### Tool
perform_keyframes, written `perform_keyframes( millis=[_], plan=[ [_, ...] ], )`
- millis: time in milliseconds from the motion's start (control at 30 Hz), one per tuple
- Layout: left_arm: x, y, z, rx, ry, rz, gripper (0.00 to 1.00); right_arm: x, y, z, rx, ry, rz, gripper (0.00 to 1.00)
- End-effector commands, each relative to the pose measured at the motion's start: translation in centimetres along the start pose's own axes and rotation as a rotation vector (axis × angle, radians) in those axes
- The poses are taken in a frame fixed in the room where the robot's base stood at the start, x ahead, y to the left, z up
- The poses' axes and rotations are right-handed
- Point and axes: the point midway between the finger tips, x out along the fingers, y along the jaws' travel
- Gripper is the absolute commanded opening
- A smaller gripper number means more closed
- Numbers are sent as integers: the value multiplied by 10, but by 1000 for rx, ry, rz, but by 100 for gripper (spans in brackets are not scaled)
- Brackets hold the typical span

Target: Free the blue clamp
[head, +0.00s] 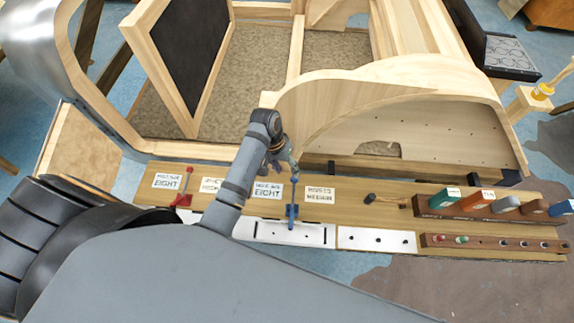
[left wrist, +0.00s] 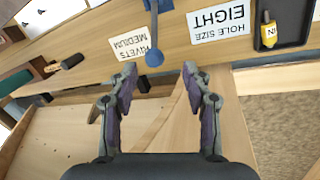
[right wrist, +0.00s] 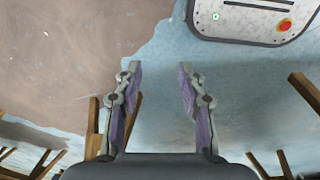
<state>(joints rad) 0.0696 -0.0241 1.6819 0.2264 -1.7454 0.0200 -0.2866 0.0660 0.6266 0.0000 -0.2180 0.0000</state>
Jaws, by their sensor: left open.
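The blue clamp (head: 292,212) stands upright at the front edge of the wooden bench plank (head: 225,172). In the left wrist view the blue clamp (left wrist: 154,56) shows beyond the fingertips, in line with the gap between them. My left gripper (head: 285,157) is open and empty above the plank, close behind the clamp; its fingers also show in the left wrist view (left wrist: 160,70). They do not appear to hold the clamp. My right gripper (right wrist: 160,66) is open and empty over the floor, and it is out of the head view.
A red clamp (head: 184,190) stands to the left on the plank. A small hammer (head: 385,200) and a tool rack (head: 440,205) are to the right. A wooden bodyframe (head: 440,85) rises behind the plank.

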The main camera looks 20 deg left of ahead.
Motion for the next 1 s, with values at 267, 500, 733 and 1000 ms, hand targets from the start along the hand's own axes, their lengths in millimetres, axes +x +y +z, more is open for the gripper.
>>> perform_keyframes(
  millis=[267,500,733,1000],
  plan=[
    [9,3,-1,-2,-11,9,49,-2,6,3,-3,-5,7,40],
    [56,4,0,-2,-13,8,49,-13,26,42,-16,-65,29,40],
    [96,4,-1,-1,-8,9,49,-12,7,6,-4,-10,7,40],
    [106,3,0,-1,-7,7,49,-11,7,2,-3,-5,7,40]
  ],
)
